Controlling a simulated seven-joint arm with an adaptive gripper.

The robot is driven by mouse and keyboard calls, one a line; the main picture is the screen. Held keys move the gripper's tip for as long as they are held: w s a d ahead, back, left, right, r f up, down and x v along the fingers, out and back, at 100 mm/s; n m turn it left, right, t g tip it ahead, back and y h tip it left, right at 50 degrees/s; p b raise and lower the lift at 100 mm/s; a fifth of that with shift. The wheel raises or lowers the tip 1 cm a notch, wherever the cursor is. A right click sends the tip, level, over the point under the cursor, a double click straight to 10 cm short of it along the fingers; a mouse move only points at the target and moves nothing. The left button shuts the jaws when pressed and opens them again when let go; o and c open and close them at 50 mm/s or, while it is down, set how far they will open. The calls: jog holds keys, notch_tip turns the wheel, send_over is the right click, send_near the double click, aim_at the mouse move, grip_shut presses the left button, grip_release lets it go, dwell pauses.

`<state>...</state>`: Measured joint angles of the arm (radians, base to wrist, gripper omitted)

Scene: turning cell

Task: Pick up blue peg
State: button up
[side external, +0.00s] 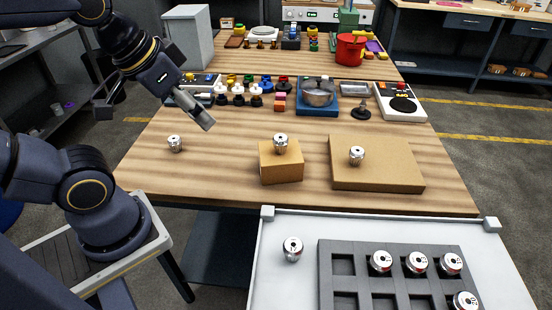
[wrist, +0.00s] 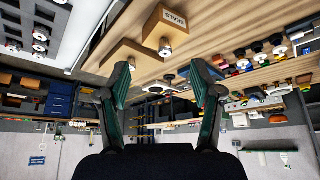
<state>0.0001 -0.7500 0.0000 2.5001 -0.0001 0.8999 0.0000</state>
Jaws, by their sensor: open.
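A small blue peg-like piece (side external: 256,88) appears to stand among several coloured knobbed pieces on the wooden table in the side external view. It is small there, and I cannot pick it out surely in the wrist view. My gripper (side external: 204,122) hangs above the table, left of and nearer the camera than that group, pointing down and to the right. In the wrist view my gripper (wrist: 162,88) has its two fingers wide apart with nothing between them.
Metal parts stand on the table (side external: 175,144), on a cardboard box (side external: 281,169) and on a flat brown block (side external: 385,178). A grey rack (side external: 326,270) is in front.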

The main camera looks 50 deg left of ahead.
jog(key=shift+c, duration=0.5)
